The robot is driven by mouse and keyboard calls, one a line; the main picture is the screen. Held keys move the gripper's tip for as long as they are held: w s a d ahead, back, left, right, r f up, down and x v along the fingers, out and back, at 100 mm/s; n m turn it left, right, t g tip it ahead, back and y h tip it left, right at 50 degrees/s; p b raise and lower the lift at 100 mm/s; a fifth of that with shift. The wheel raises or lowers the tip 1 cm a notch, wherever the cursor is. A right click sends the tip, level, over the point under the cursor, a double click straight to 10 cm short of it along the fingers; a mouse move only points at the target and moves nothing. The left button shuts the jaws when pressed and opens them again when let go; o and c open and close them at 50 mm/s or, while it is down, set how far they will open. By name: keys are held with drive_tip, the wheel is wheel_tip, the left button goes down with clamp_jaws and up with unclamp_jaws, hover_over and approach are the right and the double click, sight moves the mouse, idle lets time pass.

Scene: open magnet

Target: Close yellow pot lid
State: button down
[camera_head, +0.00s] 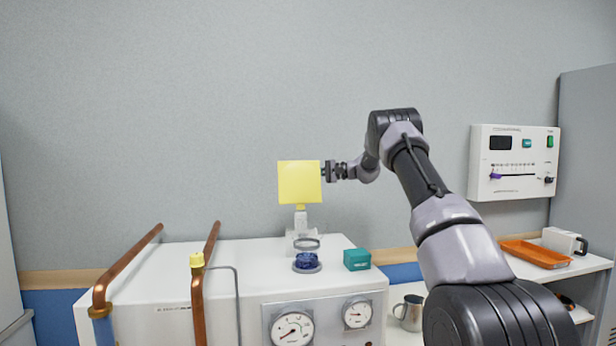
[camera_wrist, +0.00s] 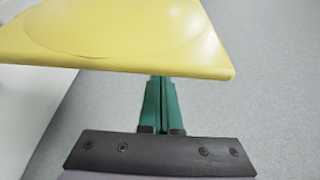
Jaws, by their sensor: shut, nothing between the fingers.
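The yellow lid (camera_head: 299,182) stands upright, open, above the back of the white cabinet, on a short pale mount. Below it is a clear holder (camera_head: 306,242) with a dark blue round piece (camera_head: 307,261). My gripper (camera_head: 326,171) is at the lid's right edge in the head view. In the wrist view the yellow lid (camera_wrist: 120,35) fills the upper left, and my green fingers (camera_wrist: 161,82) are together, their tips at or just under its near edge. I cannot tell whether they touch it. Nothing is held between them.
A teal box (camera_head: 357,260) sits right of the clear holder on the white cabinet (camera_head: 250,262). Copper pipes (camera_head: 130,265) rise at the left. A metal mug (camera_head: 410,312), an orange tray (camera_head: 535,254) and a wall panel (camera_head: 514,163) are at the right.

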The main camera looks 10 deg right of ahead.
drive_tip(key=shift+s+a+r, duration=0.1)
drive_tip(key=shift+s+a, duration=0.05)
drive_tip(key=shift+s, duration=0.6)
